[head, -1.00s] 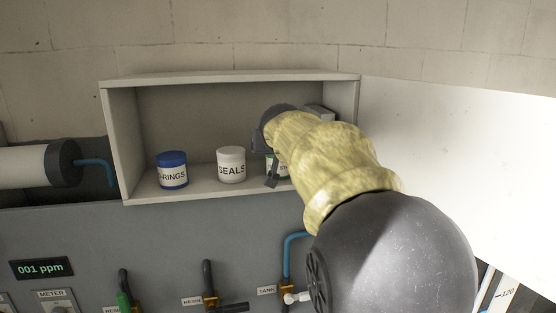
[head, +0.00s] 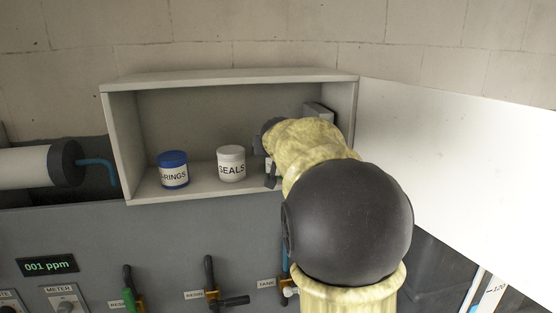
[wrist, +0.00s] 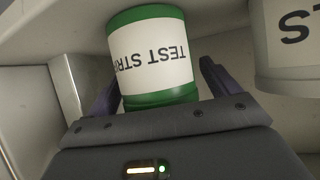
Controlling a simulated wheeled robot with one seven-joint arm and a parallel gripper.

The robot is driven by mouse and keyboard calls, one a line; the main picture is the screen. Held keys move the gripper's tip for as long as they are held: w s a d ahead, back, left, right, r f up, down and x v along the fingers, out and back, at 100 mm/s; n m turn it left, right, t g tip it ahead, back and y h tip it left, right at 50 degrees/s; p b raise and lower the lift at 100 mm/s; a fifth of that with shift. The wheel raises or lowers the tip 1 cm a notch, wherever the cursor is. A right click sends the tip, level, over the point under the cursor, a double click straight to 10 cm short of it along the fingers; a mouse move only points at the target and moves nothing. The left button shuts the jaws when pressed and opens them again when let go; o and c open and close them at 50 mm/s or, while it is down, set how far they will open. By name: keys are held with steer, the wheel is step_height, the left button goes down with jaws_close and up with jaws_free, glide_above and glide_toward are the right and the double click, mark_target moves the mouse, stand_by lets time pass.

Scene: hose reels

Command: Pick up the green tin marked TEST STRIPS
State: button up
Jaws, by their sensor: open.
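The green tin (wrist: 150,99) with a white TEST STRIPS label shows upside down in the wrist view. It sits between the two fingers of my gripper (wrist: 160,82), which are spread on either side of it. A gap shows between the tin and the right finger; on the left I cannot tell whether the finger touches.
The white SEALS tin (head: 231,164) stands just left of my gripper, and the blue-lidded tin (head: 173,170) stands farther left. The open cabinet (head: 230,77) has walls close around. Its white door (head: 450,170) stands open at the right. Valves (head: 211,285) are below.

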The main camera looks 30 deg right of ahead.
steer(key=c, duration=1.1)
steer(key=shift+r+b, duration=0.15)
steer(key=shift+b, duration=0.15)
steer(key=shift+s+r+b, duration=0.15)
steer(key=shift+r+b, duration=0.05)
steer(key=shift+b, duration=0.1)
step_height(320, 180, up, 6)
steer(key=shift+r+b, duration=0.15)
steer(key=shift+b, duration=0.25)
steer(key=shift+s+a+b, duration=0.85)
steer(key=shift+s+b, duration=0.6)
steer(key=shift+s, duration=1.75)
steer(key=shift+s+a+b, duration=0.9)
steer(key=shift+s+b, duration=0.5)
steer(key=shift+s, duration=1.75)
steer(key=shift+s+a+b, duration=0.85)
steer(key=shift+s+b, duration=0.6)
steer(key=shift+s, duration=1.75)
